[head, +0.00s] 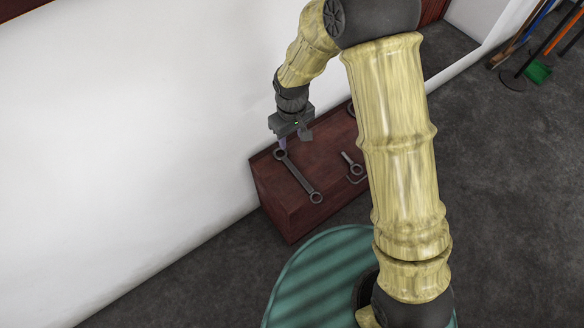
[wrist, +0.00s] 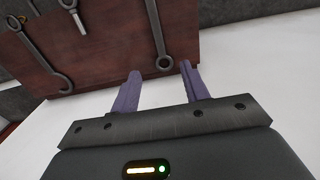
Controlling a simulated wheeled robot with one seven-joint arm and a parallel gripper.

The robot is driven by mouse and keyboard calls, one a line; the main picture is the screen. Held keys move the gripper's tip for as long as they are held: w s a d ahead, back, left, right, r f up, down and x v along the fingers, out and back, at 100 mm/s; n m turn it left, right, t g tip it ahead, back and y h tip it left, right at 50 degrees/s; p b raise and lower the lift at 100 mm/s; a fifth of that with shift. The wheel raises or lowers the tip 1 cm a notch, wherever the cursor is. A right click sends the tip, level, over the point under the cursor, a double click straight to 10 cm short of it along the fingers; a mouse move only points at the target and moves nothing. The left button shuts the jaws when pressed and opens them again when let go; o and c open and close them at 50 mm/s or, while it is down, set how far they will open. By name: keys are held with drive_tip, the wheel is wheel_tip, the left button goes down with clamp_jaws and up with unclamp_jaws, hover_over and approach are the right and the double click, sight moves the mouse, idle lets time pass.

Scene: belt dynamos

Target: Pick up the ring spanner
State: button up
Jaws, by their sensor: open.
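The ring spanner (head: 298,177) is a long dark grey bar with a ring at each end. It lies flat on top of a dark red chest (head: 272,200). My gripper (head: 283,143) is at its far ring end, close to it; I cannot tell whether they touch. In the wrist view the spanner (wrist: 157,30) runs down from the top edge. Its near ring lies in the picture between the two purple fingers of my gripper (wrist: 160,76), which are apart with nothing held.
An eye-ended piece (head: 353,165) and a hooked rod (wrist: 42,55) lie on the chest to the side of the spanner. A white wall (head: 130,120) stands right beside the chest. A green round surface (head: 315,275) is in front of it.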

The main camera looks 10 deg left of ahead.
drive_tip(key=b, duration=0.2)
hover_over(292, 167)
drive_tip(key=f, duration=1.2)
drive_tip(key=shift+s+d, duration=0.1)
drive_tip(key=shift+s, duration=0.3)
drive_tip(key=shift+f, duration=0.1)
drive_tip(key=f, duration=0.1)
drive_tip(key=f+b, duration=0.1)
drive_tip(key=f, duration=0.3)
drive_tip(key=shift+w+f, duration=0.1)
drive_tip(key=shift+w, duration=0.25)
drive_tip(key=shift+c, duration=0.4)
clamp_jaws()
